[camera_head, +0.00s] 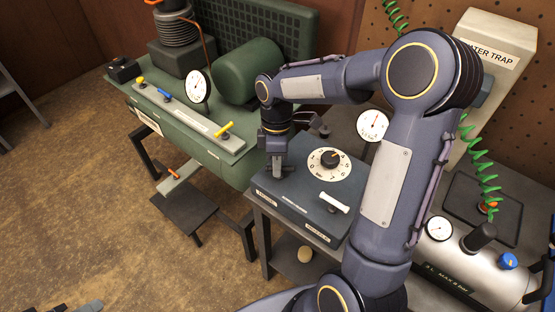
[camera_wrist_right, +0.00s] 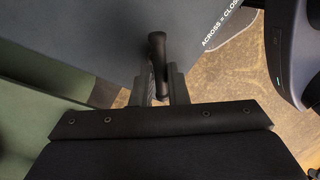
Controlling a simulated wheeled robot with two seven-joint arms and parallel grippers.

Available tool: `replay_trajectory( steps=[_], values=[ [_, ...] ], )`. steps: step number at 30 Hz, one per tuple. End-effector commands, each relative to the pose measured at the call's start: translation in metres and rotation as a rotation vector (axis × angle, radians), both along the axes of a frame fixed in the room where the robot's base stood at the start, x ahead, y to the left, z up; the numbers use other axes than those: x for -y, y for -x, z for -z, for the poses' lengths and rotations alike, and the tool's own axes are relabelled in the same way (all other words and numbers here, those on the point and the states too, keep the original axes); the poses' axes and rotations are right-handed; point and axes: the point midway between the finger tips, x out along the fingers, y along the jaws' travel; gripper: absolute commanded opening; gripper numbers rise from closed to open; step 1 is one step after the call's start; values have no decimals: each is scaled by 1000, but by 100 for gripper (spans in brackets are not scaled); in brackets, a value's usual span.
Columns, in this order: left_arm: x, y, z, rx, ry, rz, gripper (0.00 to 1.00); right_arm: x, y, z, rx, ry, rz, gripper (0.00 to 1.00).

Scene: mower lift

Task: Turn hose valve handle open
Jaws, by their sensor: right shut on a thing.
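A dark blue control box (camera_head: 300,207) stands on a bench in the head view. My right gripper (camera_head: 277,172) points down over the box's left end. In the right wrist view, a slim black handle (camera_wrist_right: 157,48) lies between the right gripper's fingers (camera_wrist_right: 160,88), which are shut on it. My fingers hide most of this handle in the head view. Grey and dark parts at the lower left edge may belong to my left gripper, cut off.
A silver tank (camera_head: 470,262) lies at lower right, below a WATER TRAP box (camera_head: 490,58). White gauges stand near the box. The brown floor at left is mostly clear.

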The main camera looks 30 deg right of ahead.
Motion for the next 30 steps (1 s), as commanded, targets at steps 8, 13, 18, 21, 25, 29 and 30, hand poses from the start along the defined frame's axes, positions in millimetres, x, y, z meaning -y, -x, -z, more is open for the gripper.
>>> replay_trajectory(
  steps=[8,13,18,21,25,29,30],
  values=[
    [0,0,-12,0,0,0,37,-2,1,-3,2,0,-263,0],
    [0,0,-18,0,0,0,37,-3,2,-3,2,0,-424,0],
    [0,0,-24,0,0,0,37,-3,3,-3,1,0,-577,0],
    [0,0,-28,0,0,0,37,-3,4,-3,2,1,-659,0],
    [0,0,-31,0,0,0,37,-4,4,-3,3,1,-748,0],
    [0,0,-34,0,0,0,37,-4,4,-2,4,1,-816,0],
    [0,0,-34,0,0,0,37,-4,4,-2,3,2,-834,0]
  ],
)
